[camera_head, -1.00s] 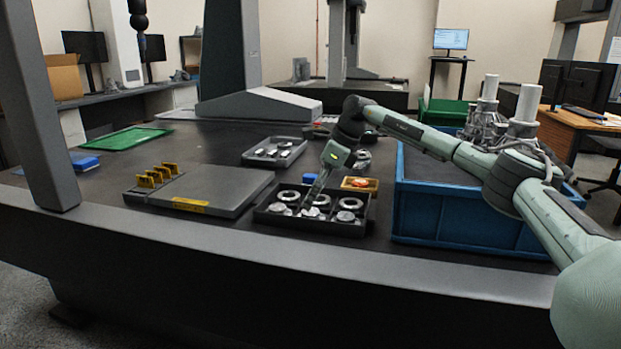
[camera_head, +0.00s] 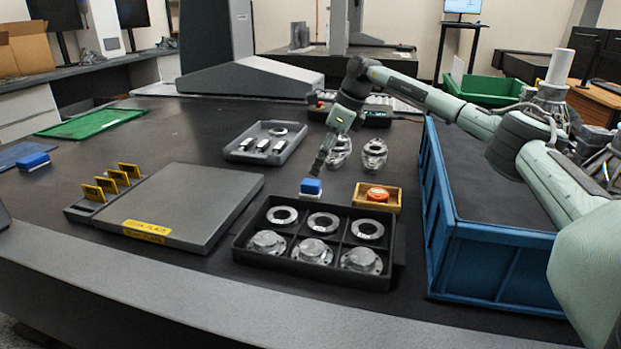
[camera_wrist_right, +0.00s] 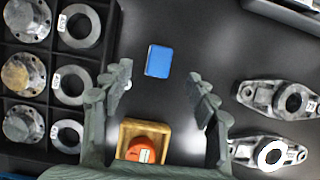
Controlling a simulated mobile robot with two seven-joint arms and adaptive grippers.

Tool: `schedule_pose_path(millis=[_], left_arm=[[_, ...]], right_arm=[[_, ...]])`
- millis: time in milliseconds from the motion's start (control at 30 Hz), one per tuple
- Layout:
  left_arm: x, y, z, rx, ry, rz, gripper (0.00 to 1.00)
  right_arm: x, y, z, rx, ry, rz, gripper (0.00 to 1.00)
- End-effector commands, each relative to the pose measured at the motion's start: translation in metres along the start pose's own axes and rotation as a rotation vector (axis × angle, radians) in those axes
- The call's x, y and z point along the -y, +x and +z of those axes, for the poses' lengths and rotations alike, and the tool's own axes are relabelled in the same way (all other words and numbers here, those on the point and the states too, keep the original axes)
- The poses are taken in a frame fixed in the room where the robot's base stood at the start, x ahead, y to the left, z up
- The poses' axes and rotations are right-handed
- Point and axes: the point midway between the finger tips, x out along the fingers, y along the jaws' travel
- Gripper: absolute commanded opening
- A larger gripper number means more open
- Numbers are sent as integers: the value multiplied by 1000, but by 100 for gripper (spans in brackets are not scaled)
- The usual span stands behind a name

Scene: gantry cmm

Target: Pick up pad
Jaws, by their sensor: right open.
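A small blue pad with a pale lower part (camera_head: 311,187) lies on the dark table, just behind the black divided tray. In the right wrist view the blue pad (camera_wrist_right: 158,61) appears between the two fingers, near the level of their tips. My right gripper (camera_head: 321,167) points down above and beside the pad. Its fingers (camera_wrist_right: 161,75) are spread with nothing between them touching; whether the tips reach the pad's height I cannot tell. A second blue block (camera_head: 33,161) lies far left. My left gripper is not in view.
The black tray (camera_head: 388,272) holds metal rings and flanged parts. A wooden box (camera_head: 393,208) with an orange item (camera_head: 377,194) stands right of the pad. Two metal brackets (camera_head: 374,153) lie behind. A blue crate (camera_head: 490,255) stands right, a grey plate (camera_head: 190,200) left.

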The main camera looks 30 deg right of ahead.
Motion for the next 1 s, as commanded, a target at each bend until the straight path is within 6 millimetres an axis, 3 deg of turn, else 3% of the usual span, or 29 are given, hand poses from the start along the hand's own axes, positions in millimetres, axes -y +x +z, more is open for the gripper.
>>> schedule_pose_path(millis=[167, 700, 1000], left_arm=[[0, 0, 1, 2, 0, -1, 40], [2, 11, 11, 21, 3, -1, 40], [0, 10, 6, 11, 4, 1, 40]], right_arm=[[-1, 9, 0, -1, -1, 2, 59], [-6, 75, -5, -1, 0, 2, 59], [-6, 78, -6, 0, 0, 0, 56]])
